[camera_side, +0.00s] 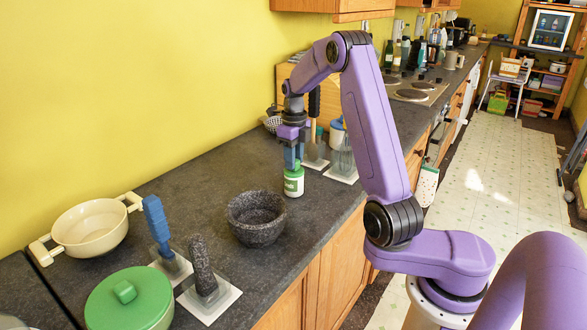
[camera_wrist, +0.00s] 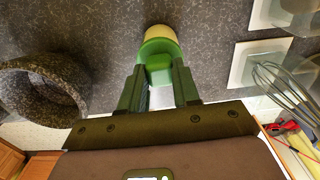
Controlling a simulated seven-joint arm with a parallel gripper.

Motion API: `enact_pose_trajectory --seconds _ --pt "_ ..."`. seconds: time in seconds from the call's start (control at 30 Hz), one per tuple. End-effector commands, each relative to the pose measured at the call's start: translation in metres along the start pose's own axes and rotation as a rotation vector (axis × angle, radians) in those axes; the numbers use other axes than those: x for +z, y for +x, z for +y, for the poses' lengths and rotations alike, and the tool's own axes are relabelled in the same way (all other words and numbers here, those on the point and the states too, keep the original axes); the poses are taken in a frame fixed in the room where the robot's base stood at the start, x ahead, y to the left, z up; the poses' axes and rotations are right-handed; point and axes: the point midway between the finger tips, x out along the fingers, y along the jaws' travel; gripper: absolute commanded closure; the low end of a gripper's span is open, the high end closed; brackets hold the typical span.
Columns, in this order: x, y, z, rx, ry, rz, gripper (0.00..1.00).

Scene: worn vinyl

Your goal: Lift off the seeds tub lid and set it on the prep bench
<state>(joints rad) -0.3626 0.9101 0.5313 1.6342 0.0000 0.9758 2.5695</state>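The seeds tub (camera_side: 294,186) is a small white tub with a green label, standing upright on the dark prep bench (camera_side: 205,185). Its green lid (camera_wrist: 157,48) has a block-shaped knob (camera_wrist: 158,73) and sits on the tub. My gripper (camera_side: 292,164) points down over the tub. In the wrist view my two fingers (camera_wrist: 159,84) stand on either side of the knob, very close to it. I cannot tell whether they press on it. The tub's lid is partly hidden by the fingers in the side view.
A dark stone mortar (camera_side: 257,217) stands left of the tub. A whisk (camera_wrist: 285,88) on a white holder is close on its right. A blue brush (camera_side: 158,226), a pestle (camera_side: 203,266), a cream pot (camera_side: 90,229) and a green-lidded pot (camera_side: 130,302) stand farther left.

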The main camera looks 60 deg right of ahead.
Motion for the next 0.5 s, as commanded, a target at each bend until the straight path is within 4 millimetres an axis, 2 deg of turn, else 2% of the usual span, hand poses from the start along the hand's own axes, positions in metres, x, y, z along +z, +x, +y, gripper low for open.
enact_pose_trajectory --seconds 0.5 --pt "0.0002 -0.0043 0.0 0.0 0.0 0.0 1.0"
